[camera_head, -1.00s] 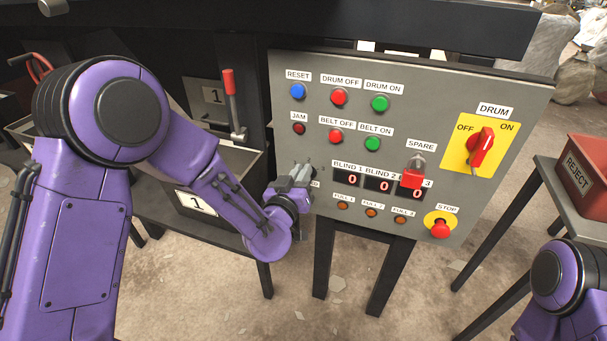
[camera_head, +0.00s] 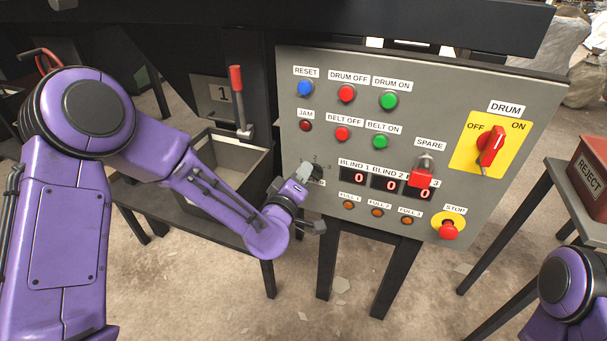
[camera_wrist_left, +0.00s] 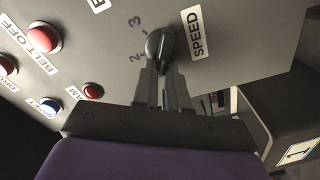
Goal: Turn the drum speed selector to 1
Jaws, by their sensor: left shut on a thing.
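The drum speed selector is a dark round knob (camera_wrist_left: 162,46) on the grey control panel (camera_head: 420,110). In the left wrist view the SPEED label (camera_wrist_left: 195,33) is beside it and the digits 2 and 3 show on its other side. The digit 1 is not visible there, and I cannot tell which digit the knob points to. My left gripper (camera_wrist_left: 162,88) is shut on the knob, its fingers on either side. In the head view the left gripper (camera_head: 308,174) is at the panel's lower left and largely hides the knob. My right gripper is out of view.
Close by are the JAM button (camera_head: 305,125), BLIND displays (camera_head: 388,183) and several orange lamps. The red DRUM switch (camera_head: 491,146) and STOP button (camera_head: 448,230) are further right. A lever (camera_head: 238,100) and an open bin (camera_head: 225,170) stand left of the panel.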

